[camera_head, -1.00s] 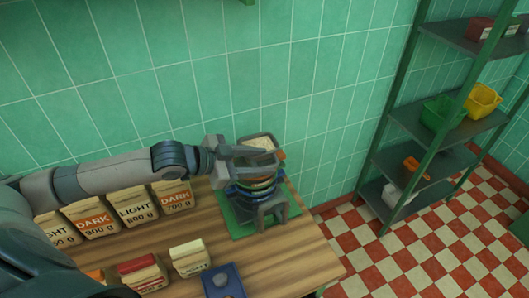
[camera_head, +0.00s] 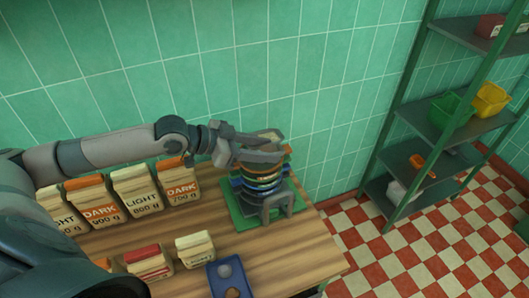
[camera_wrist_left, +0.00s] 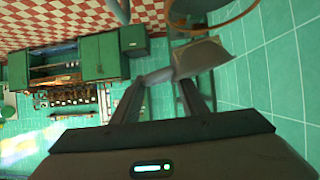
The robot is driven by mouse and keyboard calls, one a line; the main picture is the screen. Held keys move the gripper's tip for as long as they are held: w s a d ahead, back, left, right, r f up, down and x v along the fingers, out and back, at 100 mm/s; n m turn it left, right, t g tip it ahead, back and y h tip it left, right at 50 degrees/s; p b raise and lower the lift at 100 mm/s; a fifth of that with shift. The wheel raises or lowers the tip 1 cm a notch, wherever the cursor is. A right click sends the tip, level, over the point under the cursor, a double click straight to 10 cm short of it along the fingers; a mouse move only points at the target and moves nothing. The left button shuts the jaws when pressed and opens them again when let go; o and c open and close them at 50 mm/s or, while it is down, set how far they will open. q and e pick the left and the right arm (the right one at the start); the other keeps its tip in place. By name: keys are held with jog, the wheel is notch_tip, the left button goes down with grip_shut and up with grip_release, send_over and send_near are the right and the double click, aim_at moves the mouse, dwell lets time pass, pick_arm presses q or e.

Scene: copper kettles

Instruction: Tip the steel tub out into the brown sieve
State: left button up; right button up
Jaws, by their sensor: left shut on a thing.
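My left gripper (camera_head: 268,150) is shut on the steel tub (camera_head: 271,136) and holds it over the top of a stack of coloured sieves. The tub looks tilted; its inside is mostly hidden in the head view. In the left wrist view the tub (camera_wrist_left: 203,57) sits at the fingertips (camera_wrist_left: 163,78). Just beyond it is the brown rim of a round sieve (camera_wrist_left: 236,20). In the head view, the gripper and tub hide most of the stack's top; an orange-brown edge (camera_head: 287,149) shows beside them. My right gripper is not in view.
The sieve stack (camera_head: 262,184) stands in a grey frame on a green mat (camera_head: 243,225) near the table's right end. Paper bags marked LIGHT and DARK (camera_head: 140,190) line the back left. Smaller packs and a blue tray (camera_head: 222,286) lie in front. A shelf (camera_head: 437,120) stands at right.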

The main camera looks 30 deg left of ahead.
pick_arm(q)
jog(key=w+a+r+n+g+h+b, duration=0.1)
jog(key=n+b, duration=0.1)
jog(key=w+a+n+g+h+b, duration=0.1)
jog(key=n+b, duration=0.1)
jog(key=b, duration=0.1)
jog(key=shift+r+h, duration=0.4)
jog(key=shift+w+a+r+n+g+h+b, duration=0.15)
jog(key=shift+w+a+n+g+h+b, duration=0.3)
jog(key=shift+n, duration=0.15)
jog(key=shift+w+a+r+n+g+h, duration=0.1)
jog(key=shift+w+a+n+g+h, duration=0.15)
jog(key=shift+w+a+n+h, duration=0.6)
jog(key=w+a+f+n+h+b, duration=0.1)
jog(key=n+b, duration=0.1)
jog(key=shift+w+a+f+b, duration=0.1)
jog(key=shift+f+b, duration=0.05)
jog(key=shift+b, duration=0.15)
jog(key=shift+w+a+f+n+h+b, duration=0.25)
jog(key=shift+w+a+n+h+b, duration=0.25)
jog(key=shift+n, duration=0.4)
jog(key=shift+w+a+f+n+h+b, duration=0.2)
jog(key=shift+w+a+n+h+b, duration=0.2)
jog(key=shift+w+a+n, duration=0.35)
jog(key=shift+s+d, duration=0.2)
jog(key=shift+s, duration=0.05)
dwell(1.1)
